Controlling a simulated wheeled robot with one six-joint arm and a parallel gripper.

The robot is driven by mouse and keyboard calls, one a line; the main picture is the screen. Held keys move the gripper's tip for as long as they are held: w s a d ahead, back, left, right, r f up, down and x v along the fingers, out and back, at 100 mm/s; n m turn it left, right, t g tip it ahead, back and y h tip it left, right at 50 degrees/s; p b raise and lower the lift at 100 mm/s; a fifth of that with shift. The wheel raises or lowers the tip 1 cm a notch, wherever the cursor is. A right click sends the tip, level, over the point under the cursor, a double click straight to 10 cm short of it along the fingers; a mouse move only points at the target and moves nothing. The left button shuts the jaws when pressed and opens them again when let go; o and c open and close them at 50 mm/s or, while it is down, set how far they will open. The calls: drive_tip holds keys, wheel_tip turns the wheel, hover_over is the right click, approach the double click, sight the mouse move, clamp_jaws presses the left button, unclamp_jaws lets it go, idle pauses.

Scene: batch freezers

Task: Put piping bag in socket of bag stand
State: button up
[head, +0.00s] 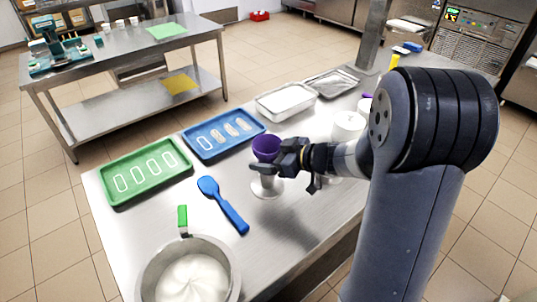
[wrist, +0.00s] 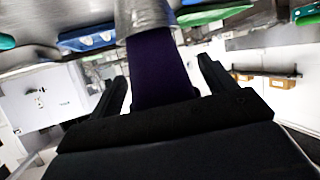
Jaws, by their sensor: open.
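The purple piping bag (head: 266,146) stands upright with its wide end up, over the silver bag stand (head: 266,188) on the steel table. In the wrist view the purple bag (wrist: 161,72) runs between my fingers, and its far end goes into the grey metal socket of the stand (wrist: 142,16). My gripper (head: 272,161) is at the bag's side, just above the stand. In the wrist view my gripper (wrist: 163,80) is open, with a finger on each side of the bag and gaps visible. The bag's tip is hidden inside the socket.
A blue tray (head: 195,151) and a green tray (head: 124,192) lie left of the stand. A blue spatula (head: 232,216) and a pot of white cream (head: 146,272) are nearer. White tubs (head: 348,124) stand behind my arm. The tabletop right of the spatula is clear.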

drive_tip(key=shift+r, duration=0.25)
drive_tip(key=shift+s+d+r, duration=0.15)
drive_tip(key=shift+d, duration=0.15)
drive_tip(key=v, duration=1.1)
drive_tip(key=shift+s, duration=0.2)
drive_tip(key=x, duration=1.1)
drive_tip(key=shift+w+a+f, duration=0.2)
drive_tip(key=shift+w+a, duration=0.05)
drive_tip(key=shift+w+a+f, duration=0.1)
drive_tip(key=shift+f, duration=0.15)
drive_tip(key=shift+r, duration=0.25)
